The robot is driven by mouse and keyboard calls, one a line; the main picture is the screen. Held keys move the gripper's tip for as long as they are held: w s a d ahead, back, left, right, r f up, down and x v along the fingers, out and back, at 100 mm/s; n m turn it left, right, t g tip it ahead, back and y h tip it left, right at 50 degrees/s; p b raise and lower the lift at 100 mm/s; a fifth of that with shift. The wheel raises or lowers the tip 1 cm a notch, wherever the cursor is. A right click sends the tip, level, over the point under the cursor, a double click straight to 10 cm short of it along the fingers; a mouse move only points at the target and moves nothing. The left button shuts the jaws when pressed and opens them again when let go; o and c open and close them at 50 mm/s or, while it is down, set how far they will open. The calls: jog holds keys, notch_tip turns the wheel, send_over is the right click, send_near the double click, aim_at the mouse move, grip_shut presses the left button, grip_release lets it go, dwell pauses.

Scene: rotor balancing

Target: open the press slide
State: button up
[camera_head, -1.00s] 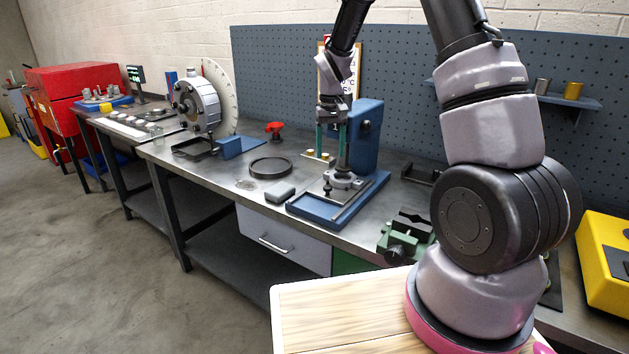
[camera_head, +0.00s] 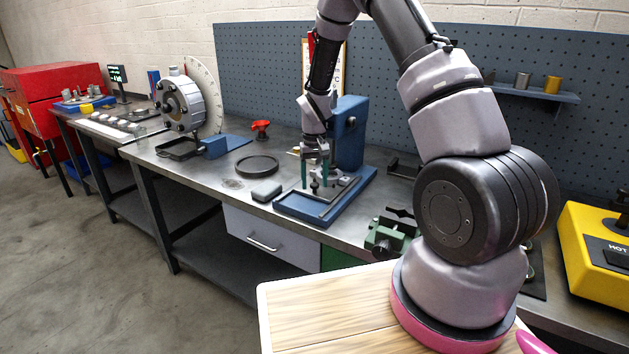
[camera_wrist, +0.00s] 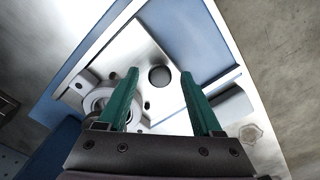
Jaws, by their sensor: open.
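The press stands on the workbench, with a blue column (camera_head: 349,130) and a blue base (camera_head: 292,207). A pale metal plate shows inside the base in the wrist view (camera_wrist: 150,48), with a dark round hole (camera_wrist: 159,76) in it. I cannot tell for sure which part is the slide. A grey ring-shaped part (camera_wrist: 99,99) lies left of my fingers in the wrist view. My gripper (camera_head: 316,180), with green fingers, points down over the press base. Whether the fingertips touch anything is unclear.
A grey block (camera_head: 267,190) and a black ring (camera_head: 257,165) lie left of the press. A green vise (camera_head: 391,231) stands to its right, near the bench's front edge. A red knobbed part (camera_head: 261,128) sits behind. Bare bench lies around the grey block.

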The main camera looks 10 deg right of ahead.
jog(key=shift+c, duration=0.4)
grip_shut()
dwell(1.0)
